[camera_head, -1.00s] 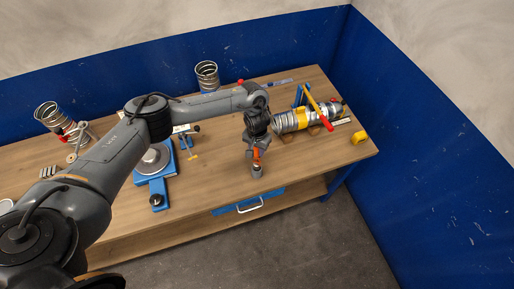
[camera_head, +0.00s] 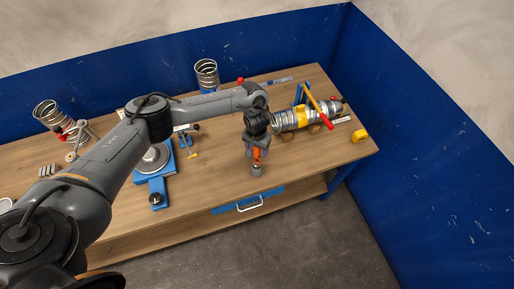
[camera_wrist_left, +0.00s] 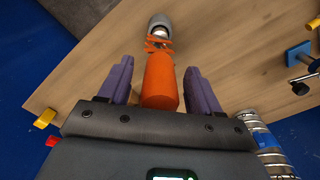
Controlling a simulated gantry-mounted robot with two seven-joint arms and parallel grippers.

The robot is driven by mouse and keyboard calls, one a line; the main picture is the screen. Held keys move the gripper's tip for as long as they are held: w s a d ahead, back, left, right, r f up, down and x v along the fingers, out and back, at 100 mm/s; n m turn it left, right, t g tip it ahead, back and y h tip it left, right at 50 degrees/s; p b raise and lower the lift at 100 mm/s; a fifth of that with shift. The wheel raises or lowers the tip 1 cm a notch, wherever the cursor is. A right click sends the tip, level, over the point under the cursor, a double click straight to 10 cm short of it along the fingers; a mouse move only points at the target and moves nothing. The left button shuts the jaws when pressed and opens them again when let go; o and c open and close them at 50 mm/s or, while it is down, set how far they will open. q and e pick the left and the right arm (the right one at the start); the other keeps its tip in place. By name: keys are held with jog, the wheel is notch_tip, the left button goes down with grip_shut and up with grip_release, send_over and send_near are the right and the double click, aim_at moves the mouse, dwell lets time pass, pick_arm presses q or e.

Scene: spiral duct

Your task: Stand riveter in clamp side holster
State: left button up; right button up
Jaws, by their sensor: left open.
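The riveter has an orange handle (camera_head: 257,154) and points down at a small grey cup-like holster (camera_head: 256,169) near the table's front edge. In the left wrist view the orange handle (camera_wrist_left: 160,82) runs from the gripper towards the grey holster (camera_wrist_left: 160,24). The riveter's lower end shows at the holster's mouth; how deep it sits I cannot tell. My left gripper (camera_head: 252,149) is open. Its two purple fingers (camera_wrist_left: 160,84) stand on either side of the handle, with gaps visible. My right gripper is not in view.
A silver spiral duct with a yellow band (camera_head: 302,117) lies right of my gripper, beside a red-handled clamp (camera_head: 318,105). A yellow tape measure (camera_head: 360,136) lies at the right edge. A blue fixture (camera_head: 155,185) stands left. The wooden table around the holster is clear.

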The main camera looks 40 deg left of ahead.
pick_arm(q)
notch_tip(320, 180, up, 6)
jog(key=shift+w+r, duration=0.1)
notch_tip(320, 180, up, 4)
jog(key=shift+f+p, duration=0.25)
jog(key=shift+p, duration=0.3)
jog(key=shift+r, duration=0.55)
